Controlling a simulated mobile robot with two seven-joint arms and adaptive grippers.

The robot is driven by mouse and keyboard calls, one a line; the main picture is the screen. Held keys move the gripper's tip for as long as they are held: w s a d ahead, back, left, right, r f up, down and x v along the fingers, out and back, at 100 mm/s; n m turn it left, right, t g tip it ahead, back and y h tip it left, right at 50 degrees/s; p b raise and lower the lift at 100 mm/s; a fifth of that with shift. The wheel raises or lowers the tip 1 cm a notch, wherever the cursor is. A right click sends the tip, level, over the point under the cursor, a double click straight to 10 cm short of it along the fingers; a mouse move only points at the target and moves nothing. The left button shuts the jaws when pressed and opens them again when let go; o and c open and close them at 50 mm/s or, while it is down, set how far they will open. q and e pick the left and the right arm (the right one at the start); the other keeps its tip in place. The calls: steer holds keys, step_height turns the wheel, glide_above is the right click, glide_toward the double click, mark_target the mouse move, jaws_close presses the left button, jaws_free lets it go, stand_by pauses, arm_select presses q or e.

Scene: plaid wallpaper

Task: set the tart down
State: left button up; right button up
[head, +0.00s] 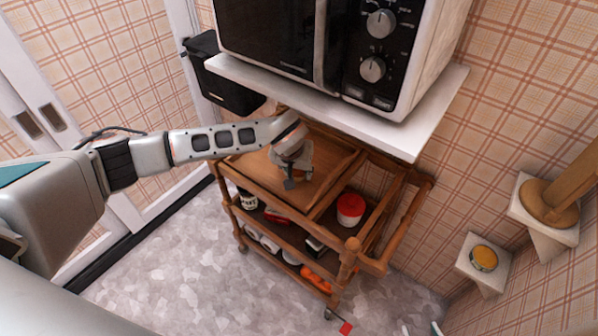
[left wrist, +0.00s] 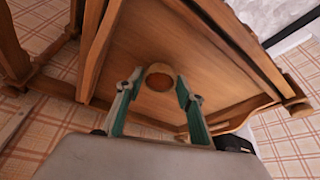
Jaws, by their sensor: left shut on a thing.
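The tart (left wrist: 161,70) is a small round tan thing between the fingertips of my left gripper (left wrist: 158,88) in the left wrist view. The gripper is shut on it. In the head view my left gripper (head: 291,178) is over the wooden top tray of the trolley (head: 252,165); the tart cannot be made out there. The tray (left wrist: 220,82) fills the background beyond the tart. I cannot tell whether the tart touches the tray. Two fingertips of my right gripper (head: 421,329) show at the bottom edge of the head view, apart with nothing seen between them.
A microwave (head: 345,50) on a white shelf (head: 418,135) overhangs the trolley's back. A red and white container (head: 350,209) sits in the trolley's right part; several items fill the lower shelves. Small wall shelves (head: 484,270) are at right. The tray around my gripper looks clear.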

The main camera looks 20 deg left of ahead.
arm_select(q)
steer(key=shift+x, duration=0.95)
steer(key=shift+w+f, duration=0.1)
steer(key=shift+w, duration=0.15)
steer(key=shift+r, duration=0.2)
arm_select(e)
steer(key=shift+s+f, duration=0.1)
steer(key=shift+f, duration=0.1)
arm_select(q)
steer(key=shift+f, duration=0.1)
steer(key=o, duration=1.1)
steer(key=shift+f, duration=0.1)
arm_select(e)
steer(key=shift+f, duration=0.15)
steer(key=shift+d, duration=0.1)
